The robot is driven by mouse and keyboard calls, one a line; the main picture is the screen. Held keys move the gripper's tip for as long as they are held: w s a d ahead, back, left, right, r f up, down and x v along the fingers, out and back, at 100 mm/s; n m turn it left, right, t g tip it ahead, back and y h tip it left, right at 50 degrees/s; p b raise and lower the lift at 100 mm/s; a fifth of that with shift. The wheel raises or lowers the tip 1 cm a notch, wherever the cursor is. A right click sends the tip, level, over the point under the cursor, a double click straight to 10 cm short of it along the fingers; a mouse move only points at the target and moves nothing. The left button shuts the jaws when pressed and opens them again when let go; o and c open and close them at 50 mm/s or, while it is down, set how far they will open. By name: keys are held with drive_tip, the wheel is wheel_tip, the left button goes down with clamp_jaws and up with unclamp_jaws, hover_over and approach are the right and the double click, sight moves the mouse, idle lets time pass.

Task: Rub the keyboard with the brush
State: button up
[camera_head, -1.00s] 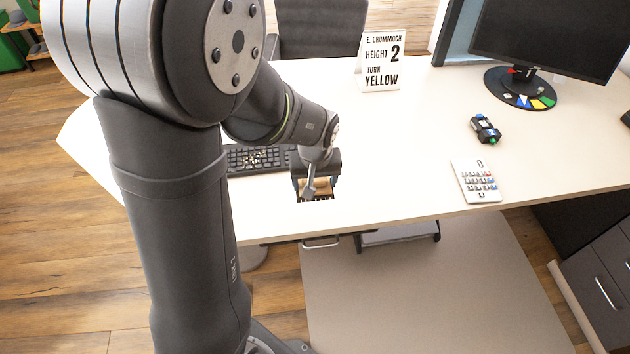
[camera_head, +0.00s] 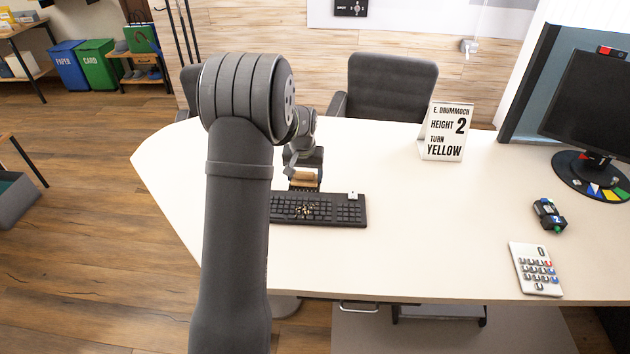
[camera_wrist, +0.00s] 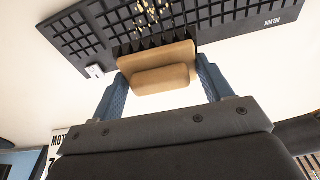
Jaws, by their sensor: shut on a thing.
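The black keyboard (camera_head: 341,210) lies on the desk, its left end hidden behind my arm. It also fills the top of the wrist view (camera_wrist: 82,32). Tan crumbs (camera_head: 305,211) are scattered over its keys. My gripper (camera_head: 304,174) is at the keyboard's far edge, its blue fingers shut on the brush (camera_wrist: 160,68). The brush has a pale wooden body, and its dark bristles point down by the far edge. I cannot tell whether the bristles touch the keyboard. A small white piece (camera_head: 353,195) sits at the keyboard's far right edge.
A sign (camera_head: 445,132) reading "HEIGHT 2, TURN YELLOW" stands right of the gripper. A calculator (camera_head: 535,269), a small dark device (camera_head: 548,214) and a monitor (camera_head: 592,105) are farther right. An office chair (camera_head: 391,86) stands behind. The desk between keyboard and calculator is clear.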

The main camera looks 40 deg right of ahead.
drive_tip(key=shift+s+f, duration=0.1)
drive_tip(key=shift+f, duration=3.7)
drive_tip(key=shift+s+a+f, duration=0.15)
drive_tip(key=shift+s+a, duration=0.9)
drive_tip(key=shift+c, duration=0.3)
drive_tip(key=shift+s+a, duration=1.6)
drive_tip(key=shift+s, duration=0.05)
drive_tip(key=shift+w+d, duration=2.6)
drive_tip(key=shift+w, duration=0.05)
drive_tip(key=shift+d, duration=0.25)
drive_tip(key=shift+s, duration=0.35)
drive_tip(key=shift+s+a, duration=2.6)
drive_tip(key=shift+w+d, duration=2.75)
drive_tip(key=shift+w, duration=0.05)
drive_tip(key=shift+r, duration=4.1)
